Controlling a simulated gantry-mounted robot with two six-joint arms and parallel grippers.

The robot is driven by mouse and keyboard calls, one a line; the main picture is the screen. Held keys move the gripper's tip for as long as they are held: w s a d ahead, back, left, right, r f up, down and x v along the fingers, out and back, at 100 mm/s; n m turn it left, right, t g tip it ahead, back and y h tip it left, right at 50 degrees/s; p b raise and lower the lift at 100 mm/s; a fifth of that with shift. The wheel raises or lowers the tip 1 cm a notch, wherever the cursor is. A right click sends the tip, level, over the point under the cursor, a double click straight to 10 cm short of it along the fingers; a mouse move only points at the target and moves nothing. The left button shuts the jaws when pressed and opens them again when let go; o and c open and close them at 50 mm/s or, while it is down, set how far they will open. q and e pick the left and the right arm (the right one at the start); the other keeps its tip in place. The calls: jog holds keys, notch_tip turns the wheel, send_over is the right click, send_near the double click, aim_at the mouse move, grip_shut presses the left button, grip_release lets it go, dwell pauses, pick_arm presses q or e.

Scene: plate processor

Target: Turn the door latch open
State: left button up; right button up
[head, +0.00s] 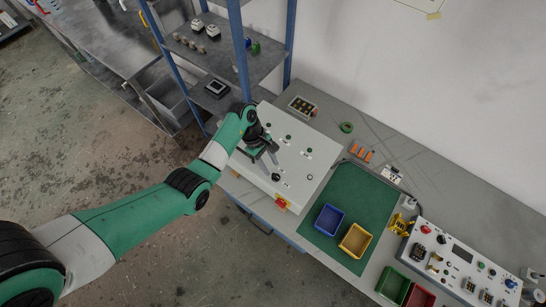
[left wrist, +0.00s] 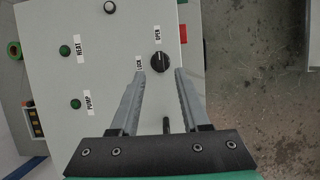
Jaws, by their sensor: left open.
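The door latch is a round black knob (left wrist: 160,62) on a pale panel (left wrist: 95,85), between the labels LOCK and OPEN. Its pale mark lies between the two labels. In the head view the knob (head: 276,177) is a small dark spot near the panel's front edge. My left gripper (head: 266,161) is over the panel, beside the knob. In the left wrist view the left gripper (left wrist: 160,73) is open, its fingertips on either side of the knob's lower end. Contact cannot be told. My right gripper is in neither view.
Green buttons marked VENT (left wrist: 64,50) and PUMP (left wrist: 75,104) are on the panel. A red switch (head: 282,203) is on its front side. A blue-posted shelf (head: 240,50) stands close behind. Right of the panel lie a green mat (head: 375,200), a blue bin (head: 329,219) and a yellow bin (head: 355,241).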

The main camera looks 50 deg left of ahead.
pick_arm(q)
jog(key=v, duration=0.7)
jog(key=shift+a, duration=0.1)
